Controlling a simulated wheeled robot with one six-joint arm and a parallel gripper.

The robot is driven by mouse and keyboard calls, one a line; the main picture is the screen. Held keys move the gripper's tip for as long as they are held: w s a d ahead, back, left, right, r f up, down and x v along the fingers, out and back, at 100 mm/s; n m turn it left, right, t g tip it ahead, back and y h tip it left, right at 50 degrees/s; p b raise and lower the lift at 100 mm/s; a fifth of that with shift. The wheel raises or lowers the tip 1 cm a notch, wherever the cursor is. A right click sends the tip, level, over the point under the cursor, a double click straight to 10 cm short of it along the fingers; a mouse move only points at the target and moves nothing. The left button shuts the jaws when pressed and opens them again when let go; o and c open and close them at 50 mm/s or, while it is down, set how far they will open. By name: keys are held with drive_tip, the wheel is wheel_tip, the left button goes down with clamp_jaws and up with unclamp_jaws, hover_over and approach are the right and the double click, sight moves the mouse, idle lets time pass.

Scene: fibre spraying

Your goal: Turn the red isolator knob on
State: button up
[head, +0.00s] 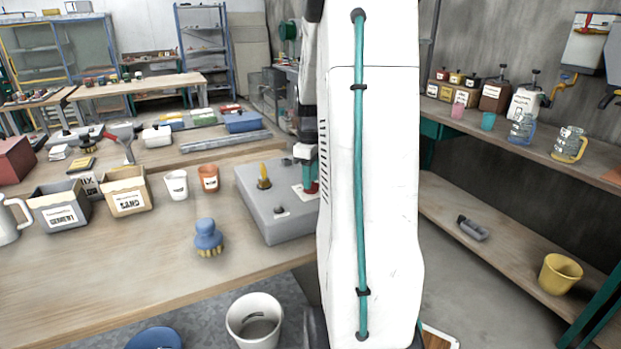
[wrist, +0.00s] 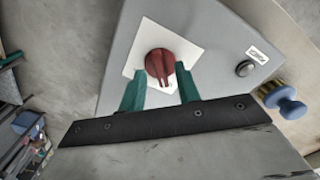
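The red isolator knob (wrist: 158,66) sits on a white square plate (wrist: 190,52) on top of a grey box (wrist: 225,40). In the wrist view its grip bar points down toward my gripper. My gripper (wrist: 161,76) is open, with one green finger on each side of the grip bar and a visible gap to each. I cannot tell the height of the fingertips over the plate. In the head view, the grey box (head: 260,205) stands on the bench, and my white arm hides its right part. The knob (head: 312,187) shows only partly there, beside my arm.
A dark button (wrist: 244,68) with a label is on the box. Cups and bins, including a sand bin (head: 127,202), stand farther left.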

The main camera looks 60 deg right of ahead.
drive_tip(key=shift+f, duration=0.4)
clamp_jaws()
